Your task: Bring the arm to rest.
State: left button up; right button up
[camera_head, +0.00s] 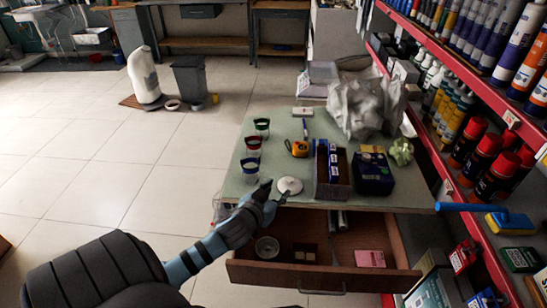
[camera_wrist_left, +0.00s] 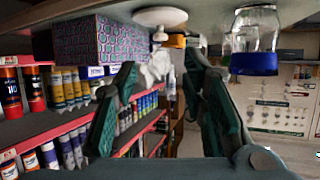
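My left arm comes in from the lower left in the head view. Its gripper (camera_head: 268,197) is at the front edge of the grey-green table (camera_head: 225,190), beside a white round disc (camera_head: 290,186) and a jar (camera_head: 250,171). In the left wrist view, which looks upside down, the two dark green fingers of this gripper (camera_wrist_left: 165,85) stand well apart with nothing between them. The white disc (camera_wrist_left: 160,16) and a blue-banded jar (camera_wrist_left: 253,50) show beyond the fingers. My right gripper is in neither view.
An open drawer (camera_head: 355,280) juts out below the tabletop, close to my left forearm. A tape measure (camera_head: 297,148), an open box (camera_head: 330,185) and a dark blue box (camera_head: 372,175) are on the table. Red shelving (camera_head: 432,150) stands right.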

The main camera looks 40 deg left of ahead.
pick_arm(q)
jog(key=shift+v, duration=1.05)
